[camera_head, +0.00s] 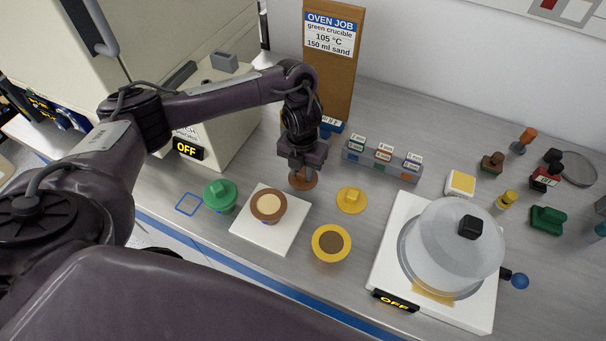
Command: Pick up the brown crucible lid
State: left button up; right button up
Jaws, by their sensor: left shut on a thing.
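The brown crucible lid (304,183) is a round brown disc on the grey bench, behind and right of the brown crucible. My left gripper (302,172) points down over it and is shut on it. The gripper hides the lid's knob and part of its top. I cannot tell whether the lid touches the bench. The brown crucible (268,206) stands without a lid on a white square plate (261,236), with pale contents showing. My right gripper is not in view.
A green lidded crucible (220,197) stands at left, near a blue square outline (188,204). A yellow lid (352,199) and open yellow crucible (331,243) stand right. A rack (381,163) is behind. A domed hotplate (386,271) reads OFF. An oven job board (331,75) stands behind.

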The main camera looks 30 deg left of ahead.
aim_at(303, 172)
pick_arm(q)
jog(key=shift+r, duration=0.5)
notch_tip(303, 172, up, 19)
jog(key=p, duration=0.4)
dwell(0.5)
